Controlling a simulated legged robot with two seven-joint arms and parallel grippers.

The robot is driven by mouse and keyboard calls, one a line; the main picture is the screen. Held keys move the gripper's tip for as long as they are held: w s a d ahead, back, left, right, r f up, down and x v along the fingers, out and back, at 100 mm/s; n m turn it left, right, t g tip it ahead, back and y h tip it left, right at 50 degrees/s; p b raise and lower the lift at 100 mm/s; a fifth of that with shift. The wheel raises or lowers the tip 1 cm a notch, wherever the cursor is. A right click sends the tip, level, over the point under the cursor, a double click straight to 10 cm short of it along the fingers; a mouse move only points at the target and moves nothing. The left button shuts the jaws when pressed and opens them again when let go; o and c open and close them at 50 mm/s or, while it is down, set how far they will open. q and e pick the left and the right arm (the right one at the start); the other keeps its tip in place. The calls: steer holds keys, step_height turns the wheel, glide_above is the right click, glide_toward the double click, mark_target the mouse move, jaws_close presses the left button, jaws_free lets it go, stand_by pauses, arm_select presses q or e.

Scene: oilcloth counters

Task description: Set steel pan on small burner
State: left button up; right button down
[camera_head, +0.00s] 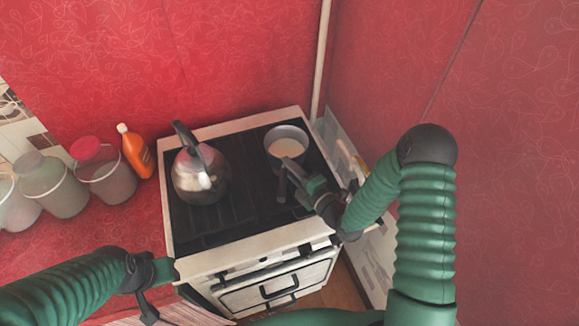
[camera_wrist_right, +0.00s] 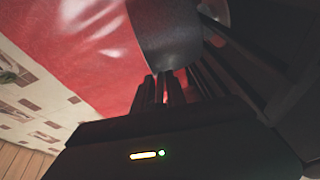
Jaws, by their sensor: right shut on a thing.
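The steel pan (camera_head: 287,133) is at the back right of the stove (camera_head: 236,238), with pale contents or a pale inner bottom. Its dark handle (camera_head: 281,190) points toward the stove's front. My right gripper (camera_head: 291,178) is shut on the pan's handle, reaching in from the right. In the right wrist view a grey rounded side, probably the pan's (camera_wrist_right: 165,38), is just beyond the fingers (camera_wrist_right: 166,88). The burner under the pan is hidden, and I cannot tell whether the pan touches it. My left gripper (camera_head: 150,288) is low at the left, away from the pan, its fingers unclear.
A steel kettle (camera_head: 200,178) stands on the left of the stove top. An orange bottle (camera_head: 135,152) and several jars, one with a red lid (camera_head: 86,149), stand on the red counter at left. The front right of the stove top is mostly clear.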

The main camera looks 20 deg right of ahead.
steer(key=c, duration=1.3)
jaws_free()
steer(key=shift+r, duration=0.1)
steer(key=shift+s, duration=0.1)
steer(key=shift+f, duration=0.25)
steer(key=shift+p+v, duration=0.65)
steer(key=shift+v, duration=7.7)
